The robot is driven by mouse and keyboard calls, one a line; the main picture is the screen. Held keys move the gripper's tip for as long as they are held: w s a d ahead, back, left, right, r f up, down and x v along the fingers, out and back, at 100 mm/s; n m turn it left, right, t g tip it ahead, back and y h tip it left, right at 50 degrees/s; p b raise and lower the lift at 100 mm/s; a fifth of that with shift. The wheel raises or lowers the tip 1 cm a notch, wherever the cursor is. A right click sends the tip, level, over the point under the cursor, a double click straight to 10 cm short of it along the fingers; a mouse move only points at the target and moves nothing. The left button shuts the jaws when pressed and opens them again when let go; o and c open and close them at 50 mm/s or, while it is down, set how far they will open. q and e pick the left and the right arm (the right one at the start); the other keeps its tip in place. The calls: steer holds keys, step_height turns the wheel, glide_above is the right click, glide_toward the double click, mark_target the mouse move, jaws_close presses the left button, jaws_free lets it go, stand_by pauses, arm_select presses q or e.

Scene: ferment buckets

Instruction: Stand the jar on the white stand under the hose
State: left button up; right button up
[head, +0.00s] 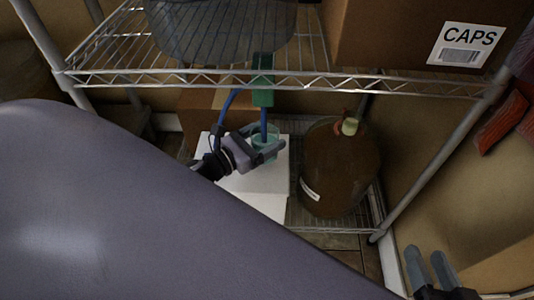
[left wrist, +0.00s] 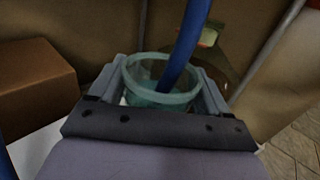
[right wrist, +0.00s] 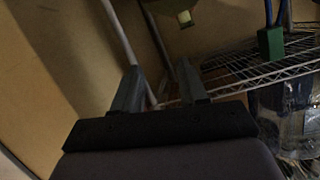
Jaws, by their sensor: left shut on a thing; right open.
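A clear greenish glass jar (head: 265,138) is at the white stand (head: 262,178) on the lower shelf, and its round rim shows in the left wrist view (left wrist: 160,98). My left gripper (head: 268,148) is shut on the jar, one finger on each side. The blue hose (head: 263,118) comes down from a green clamp (head: 263,80) on the upper shelf edge, and in the left wrist view the hose (left wrist: 184,50) reaches into the jar's mouth. The jar's base is hidden, so I cannot tell whether it touches the stand. My right gripper (head: 432,268) is open and empty at the lower right.
A large brown carboy (head: 340,168) stands right of the white stand. The wire upper shelf (head: 200,76) holds a clear bucket (head: 220,30) and a cardboard box marked CAPS (head: 400,35). A cardboard box (left wrist: 35,85) is left of the jar. A shelf post (head: 430,170) stands at right.

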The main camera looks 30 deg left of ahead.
arm_select(q)
steer(key=shift+f, duration=0.75)
step_height(320, 180, down, 3)
steer(key=shift+f+b, duration=0.15)
steer(key=shift+b, duration=1)
arm_select(e)
steer(key=shift+s+d+r+n+t, duration=0.1)
steer(key=shift+s+d+n+t, duration=0.1)
steer(key=shift+d+t, duration=0.15)
steer(key=shift+s+d+n+t, duration=0.1)
steer(key=shift+d+n+t, duration=0.15)
steer(key=shift+d, duration=0.2)
arm_select(q)
steer(key=shift+f, duration=0.1)
steer(key=o, duration=1.4)
steer(key=shift+f, duration=0.1)
arm_select(e)
steer(key=shift+h, duration=0.4)
steer(key=shift+r, duration=0.1)
